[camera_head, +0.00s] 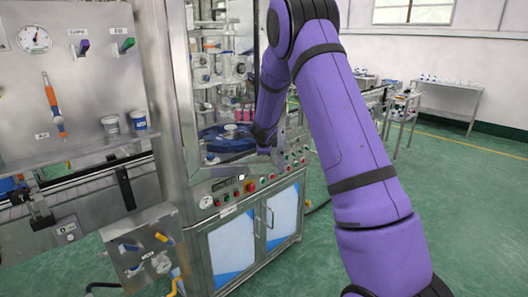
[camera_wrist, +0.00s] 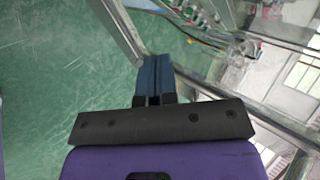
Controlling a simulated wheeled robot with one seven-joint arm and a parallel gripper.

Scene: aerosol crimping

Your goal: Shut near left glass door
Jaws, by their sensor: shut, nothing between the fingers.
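The metal-framed glass door (camera_head: 187,95) stands at the near left of the crimping machine. Its glass fronts the chamber, and I cannot tell from the head view how far it stands open. My gripper (camera_wrist: 154,78) shows its blue fingers together and empty in the wrist view. A metal frame bar (camera_wrist: 118,32) runs close by the fingertips there, with glass to its right; contact cannot be told. In the head view my purple arm reaches to the machine's front, above the control panel, and the fingertips are not clear.
A blue round table (camera_head: 226,138) with parts sits inside the machine. Below are the button panel (camera_head: 250,186) and lower cabinet doors (camera_head: 232,246). A grey box (camera_head: 145,250) juts out at the lower left. Green floor (camera_head: 470,215) lies open at the right.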

